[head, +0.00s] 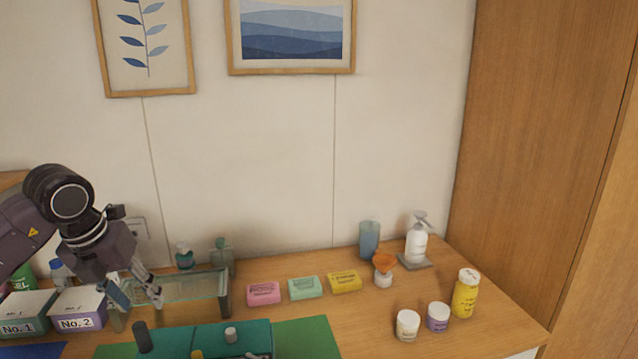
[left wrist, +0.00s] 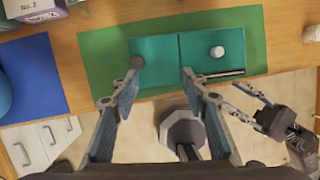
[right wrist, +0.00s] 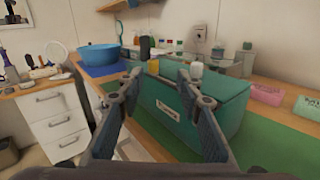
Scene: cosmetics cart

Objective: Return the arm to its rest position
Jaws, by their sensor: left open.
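My left gripper (head: 137,305) hangs at the left of the head view, fingers apart and empty, in front of the glass shelf (head: 180,287). In the left wrist view my left gripper (left wrist: 160,72) points at the teal box (left wrist: 160,50) on the green mat (left wrist: 100,60). My right gripper (right wrist: 158,80) is open and empty in the right wrist view, in front of the teal box (right wrist: 215,105). My right gripper (left wrist: 245,100) also shows at the right of the left wrist view. It is not visible in the head view.
Boxes No. 1 (head: 22,315) and No. 2 (head: 78,310) stand at the left. Pink (head: 264,293), green (head: 305,288) and yellow (head: 345,281) soap packs line the back. Jars and a pump bottle (head: 416,244) stand at the right. A blue bowl (right wrist: 98,56) is beyond the box.

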